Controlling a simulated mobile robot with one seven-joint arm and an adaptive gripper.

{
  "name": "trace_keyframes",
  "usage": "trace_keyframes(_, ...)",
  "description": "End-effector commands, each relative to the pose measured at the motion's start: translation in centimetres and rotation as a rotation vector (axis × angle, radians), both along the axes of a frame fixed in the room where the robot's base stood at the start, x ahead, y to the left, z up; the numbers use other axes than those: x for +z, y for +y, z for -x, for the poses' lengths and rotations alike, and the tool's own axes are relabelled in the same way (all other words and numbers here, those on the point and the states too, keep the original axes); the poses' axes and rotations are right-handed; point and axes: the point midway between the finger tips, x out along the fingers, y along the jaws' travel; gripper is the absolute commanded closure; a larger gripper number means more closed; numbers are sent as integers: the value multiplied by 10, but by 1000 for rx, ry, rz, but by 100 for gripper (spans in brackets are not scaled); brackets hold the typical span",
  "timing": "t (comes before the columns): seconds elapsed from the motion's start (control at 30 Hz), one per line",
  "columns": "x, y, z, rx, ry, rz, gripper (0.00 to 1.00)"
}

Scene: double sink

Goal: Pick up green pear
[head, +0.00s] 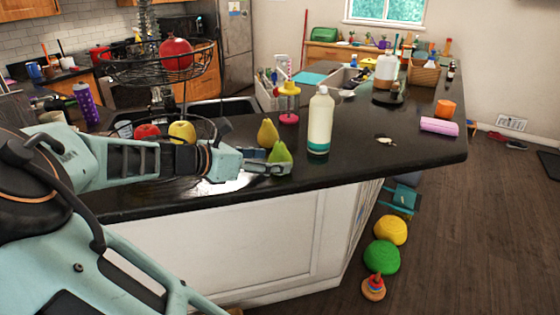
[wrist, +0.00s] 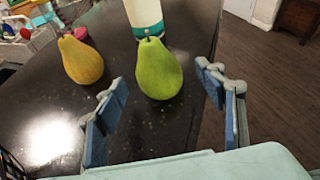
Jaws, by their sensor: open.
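The green pear (head: 280,153) stands on the dark countertop near its front edge. In the wrist view the green pear (wrist: 158,69) stands upright, just beyond and between my open fingers. My gripper (head: 281,168) is low over the counter, right at the pear in the head view. In the wrist view my gripper (wrist: 165,105) has its two blue-padded fingers wide apart with nothing held. Whether a finger touches the pear cannot be told.
A yellow-brown pear (wrist: 80,60) stands left of the green pear. A white bottle with a teal base (head: 320,122) stands close behind and right. A wire fruit basket (head: 160,128) is to the left. The counter (head: 420,165) is mostly clear at right.

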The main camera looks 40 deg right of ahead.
Motion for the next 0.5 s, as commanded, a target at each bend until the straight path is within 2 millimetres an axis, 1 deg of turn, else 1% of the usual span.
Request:
trace_keyframes(0.03, -4, -9, 1, -6, 1, 3, 36)
trace_keyframes(0.2, -15, -31, -1, -4, 3, 2, 36)
trace_keyframes(0.33, -18, -39, -2, -2, 1, 0, 36)
trace_keyframes(0.5, -18, -39, -2, -1, 0, 0, 36)
